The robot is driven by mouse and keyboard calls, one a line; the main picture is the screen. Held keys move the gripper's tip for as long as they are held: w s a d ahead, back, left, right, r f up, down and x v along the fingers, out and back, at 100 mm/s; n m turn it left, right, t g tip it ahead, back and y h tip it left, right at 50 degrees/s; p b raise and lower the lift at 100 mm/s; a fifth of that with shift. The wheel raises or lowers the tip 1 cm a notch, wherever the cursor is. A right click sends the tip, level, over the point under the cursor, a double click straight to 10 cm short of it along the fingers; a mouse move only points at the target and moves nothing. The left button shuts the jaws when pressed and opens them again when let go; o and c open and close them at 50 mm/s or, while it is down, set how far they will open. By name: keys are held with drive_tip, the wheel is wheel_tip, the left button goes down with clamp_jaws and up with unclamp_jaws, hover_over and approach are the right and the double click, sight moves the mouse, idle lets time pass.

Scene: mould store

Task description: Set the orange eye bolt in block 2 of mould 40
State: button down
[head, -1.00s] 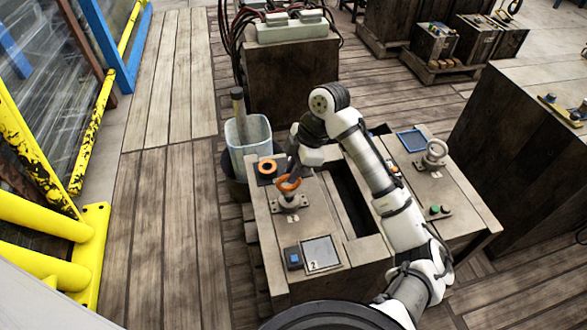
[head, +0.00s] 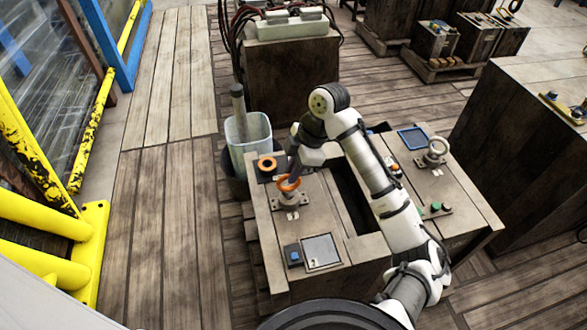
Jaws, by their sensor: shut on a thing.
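The orange eye bolt (head: 287,184) is at the left half of the mould block (head: 330,205) in the middle of the head view. Its ring sits right above a grey fitting on a small plate (head: 291,203); I cannot tell how deep its shank is in it. My gripper (head: 292,177) comes down from above and is shut on the ring; its fingertips are small and partly hidden. A second orange ring (head: 267,164) lies on a dark pad just behind. A pale framed plate (head: 321,251) and a blue piece (head: 293,256) are at the front.
A dark slot (head: 350,195) splits the block's top. Its right half carries a grey ring bolt (head: 435,152), a blue-framed pad (head: 412,139) and green buttons (head: 436,207). A bin (head: 248,135) stands behind left. Yellow rails (head: 60,240) are at left; the floor between is clear.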

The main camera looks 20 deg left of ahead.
drive_tip(key=shift+f+b, duration=0.35)
drive_tip(key=shift+f, duration=0.1)
idle(0.4)
drive_tip(key=c, duration=1.3)
unclamp_jaws()
